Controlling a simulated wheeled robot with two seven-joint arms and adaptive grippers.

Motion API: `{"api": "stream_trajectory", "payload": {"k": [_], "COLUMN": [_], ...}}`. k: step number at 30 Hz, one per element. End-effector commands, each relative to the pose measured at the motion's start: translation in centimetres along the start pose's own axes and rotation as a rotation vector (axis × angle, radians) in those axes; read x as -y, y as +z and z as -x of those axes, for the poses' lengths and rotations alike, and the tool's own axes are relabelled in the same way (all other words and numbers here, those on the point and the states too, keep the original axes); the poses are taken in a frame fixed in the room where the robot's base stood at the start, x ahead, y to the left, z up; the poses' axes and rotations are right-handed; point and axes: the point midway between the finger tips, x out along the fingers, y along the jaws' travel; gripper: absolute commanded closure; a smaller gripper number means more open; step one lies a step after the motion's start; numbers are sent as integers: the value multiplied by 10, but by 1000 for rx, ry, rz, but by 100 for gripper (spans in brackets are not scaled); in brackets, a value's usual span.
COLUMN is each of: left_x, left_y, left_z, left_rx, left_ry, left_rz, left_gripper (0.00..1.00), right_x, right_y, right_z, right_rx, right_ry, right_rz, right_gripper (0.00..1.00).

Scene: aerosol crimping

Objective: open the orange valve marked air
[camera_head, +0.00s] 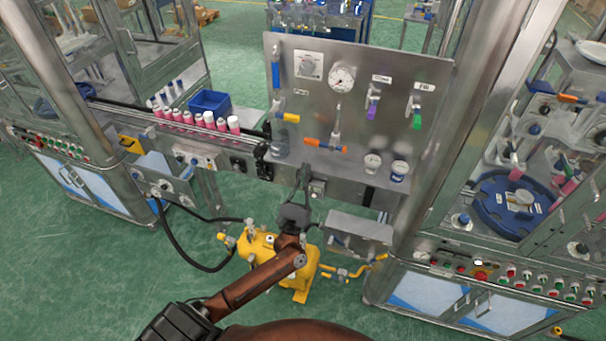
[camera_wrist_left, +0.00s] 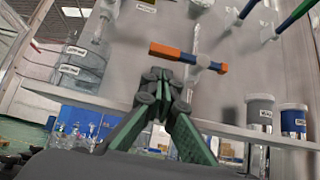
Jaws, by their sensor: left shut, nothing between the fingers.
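An orange valve handle (camera_head: 325,146) sits low on the upright metal panel, at the foot of a thin vertical pipe, lying roughly horizontal. It also shows in the left wrist view (camera_wrist_left: 187,56), just above and beyond my fingertips. I cannot read an "air" label on it. My left gripper (camera_head: 304,168) is below and in front of the panel, a little left of the handle. In the left wrist view its fingers (camera_wrist_left: 165,76) are together with nothing between them, and they appear apart from the handle. My right gripper is not in view.
The panel (camera_head: 300,42) also carries a gauge (camera_head: 342,77), a yellow-orange handle (camera_head: 288,117), a purple handle (camera_head: 372,109) and a green handle (camera_head: 417,120). Two small cups (camera_head: 399,170) (camera_head: 372,162) stand on its ledge. Pink cans (camera_head: 209,120) line the conveyor at left.

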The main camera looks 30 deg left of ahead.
Motion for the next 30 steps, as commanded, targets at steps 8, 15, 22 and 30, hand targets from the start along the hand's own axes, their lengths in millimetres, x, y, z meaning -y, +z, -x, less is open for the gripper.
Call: {"api": "stream_trajectory", "payload": {"k": [8,15,22,30], "left_x": [0,0,0,-2], "left_y": [2,0,-1,1], "left_z": [-45,-55,-54,-56], "left_rx": [0,-1,-1,0], "left_ry": [-1,-1,-1,-24], "left_rz": [-3,-3,-3,-27], "left_gripper": [100,100,100,100], "right_x": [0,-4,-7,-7], "right_y": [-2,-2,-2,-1], "right_z": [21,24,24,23], "right_rx": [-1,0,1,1], "right_ry": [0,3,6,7], "right_rz": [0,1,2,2], "right_gripper": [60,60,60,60]}}
